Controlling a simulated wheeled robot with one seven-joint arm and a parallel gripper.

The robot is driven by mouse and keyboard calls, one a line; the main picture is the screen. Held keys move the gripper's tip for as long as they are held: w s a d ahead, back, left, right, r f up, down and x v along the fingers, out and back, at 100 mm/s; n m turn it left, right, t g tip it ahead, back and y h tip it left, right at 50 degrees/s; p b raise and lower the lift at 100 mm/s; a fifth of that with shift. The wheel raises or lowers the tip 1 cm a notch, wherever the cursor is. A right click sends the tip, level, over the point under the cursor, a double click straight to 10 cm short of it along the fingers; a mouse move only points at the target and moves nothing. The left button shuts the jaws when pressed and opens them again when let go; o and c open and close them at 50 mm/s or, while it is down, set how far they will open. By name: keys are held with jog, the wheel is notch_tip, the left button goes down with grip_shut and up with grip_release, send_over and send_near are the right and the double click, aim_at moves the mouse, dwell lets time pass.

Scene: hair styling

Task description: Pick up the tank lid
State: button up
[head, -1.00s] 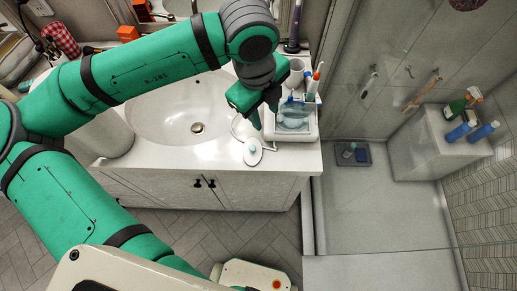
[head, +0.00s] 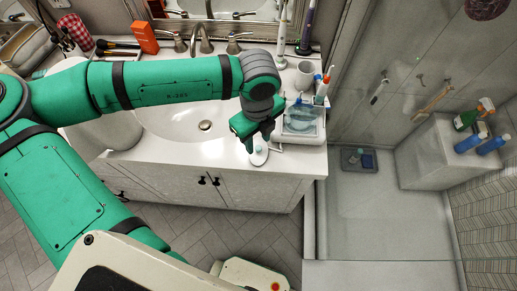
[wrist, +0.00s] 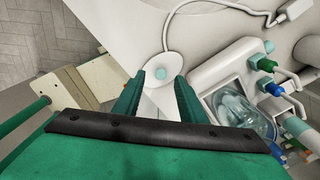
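A white appliance with a clear tank (head: 302,122) stands right of my gripper, with coloured-ringed tips beside it. The sink (head: 190,122) is to the left. The counter's front edge is close to the lid.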

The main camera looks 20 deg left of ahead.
aim_at(258, 148)
jog(key=shift+d+f, duration=0.1)
jog(key=shift+f, duration=1.6)
grip_shut()
jog(key=shift+r, duration=0.15)
